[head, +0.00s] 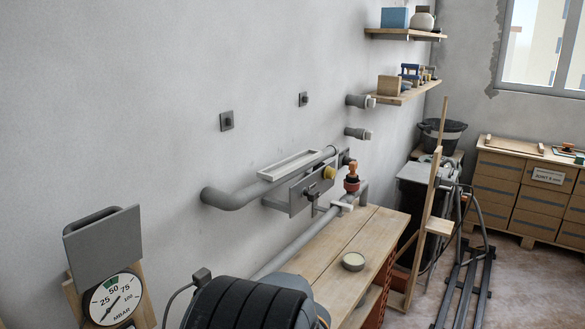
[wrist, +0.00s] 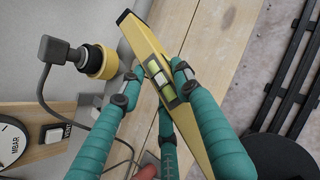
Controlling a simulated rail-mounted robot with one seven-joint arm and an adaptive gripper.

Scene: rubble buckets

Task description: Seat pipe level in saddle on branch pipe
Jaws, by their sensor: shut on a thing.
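The yellow pipe level (wrist: 207,128) with black ends and a pale vial window fills the middle of the wrist view, tilted across the picture. My gripper (wrist: 157,80) has teal fingers and is shut on it around the vial. In the head view the level and gripper cannot be made out; my dark arm covers the bottom. A grey pipe (head: 275,262) runs along the wall side of the bench, with a pale collar (head: 343,206) near its far end. A thicker grey pipe (head: 235,198) is on the wall. I cannot tell which part is the saddle.
The wooden bench (head: 345,240) holds a round tin (head: 353,262) and is otherwise mostly clear. A pressure gauge (head: 115,297) stands at the left. A red-topped fitting (head: 352,178) rises near the pipe. A wooden post (head: 425,215) stands beyond. A cable (wrist: 48,95) hangs close to my fingers.

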